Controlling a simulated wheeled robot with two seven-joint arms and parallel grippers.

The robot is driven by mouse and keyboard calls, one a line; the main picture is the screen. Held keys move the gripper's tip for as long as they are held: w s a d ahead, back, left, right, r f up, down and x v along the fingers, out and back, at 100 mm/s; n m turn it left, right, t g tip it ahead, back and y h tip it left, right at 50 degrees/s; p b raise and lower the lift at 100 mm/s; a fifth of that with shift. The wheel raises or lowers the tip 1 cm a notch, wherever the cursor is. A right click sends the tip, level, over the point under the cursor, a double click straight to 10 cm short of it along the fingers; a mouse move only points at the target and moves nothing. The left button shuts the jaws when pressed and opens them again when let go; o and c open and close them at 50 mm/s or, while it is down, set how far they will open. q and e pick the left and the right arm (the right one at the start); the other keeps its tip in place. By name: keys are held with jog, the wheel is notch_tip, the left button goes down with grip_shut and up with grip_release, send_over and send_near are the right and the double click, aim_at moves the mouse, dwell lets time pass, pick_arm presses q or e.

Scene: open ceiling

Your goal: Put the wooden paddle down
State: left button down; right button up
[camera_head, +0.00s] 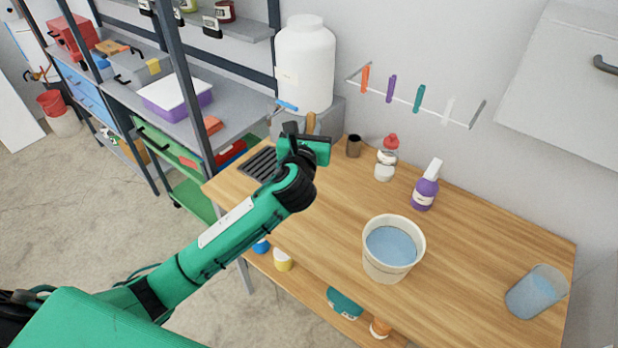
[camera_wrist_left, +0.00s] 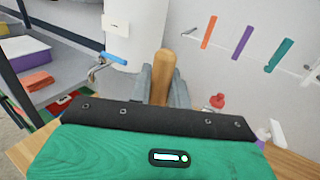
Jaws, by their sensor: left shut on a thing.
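The wooden paddle (camera_wrist_left: 162,75) is light brown. In the left wrist view its rounded end rises between the fingers of my left gripper (camera_wrist_left: 163,92), which is shut on it. In the head view a short piece of the paddle (camera_head: 310,123) shows upright just behind my left gripper (camera_head: 300,135). The gripper is over the back left part of the wooden table (camera_head: 320,225), near the dark slatted grate (camera_head: 260,164). The lower part of the paddle is hidden by the gripper, so I cannot tell whether it touches anything. My right gripper is out of view.
A large white tank (camera_head: 305,65) with a blue-handled tap (camera_head: 287,106) stands behind the gripper. The table's front left is clear.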

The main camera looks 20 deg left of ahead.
pick_arm(q)
notch_tip(320, 180, down, 10)
jog(key=shift+a+r, duration=0.1)
jog(key=shift+r, duration=0.15)
jog(key=shift+f, duration=0.25)
notch_tip(320, 180, down, 4)
jog(key=shift+r, duration=0.2)
jog(key=shift+f, duration=0.4)
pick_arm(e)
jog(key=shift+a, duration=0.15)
pick_arm(q)
jog(key=c, duration=1.3)
grip_release()
jog(key=shift+f, duration=0.1)
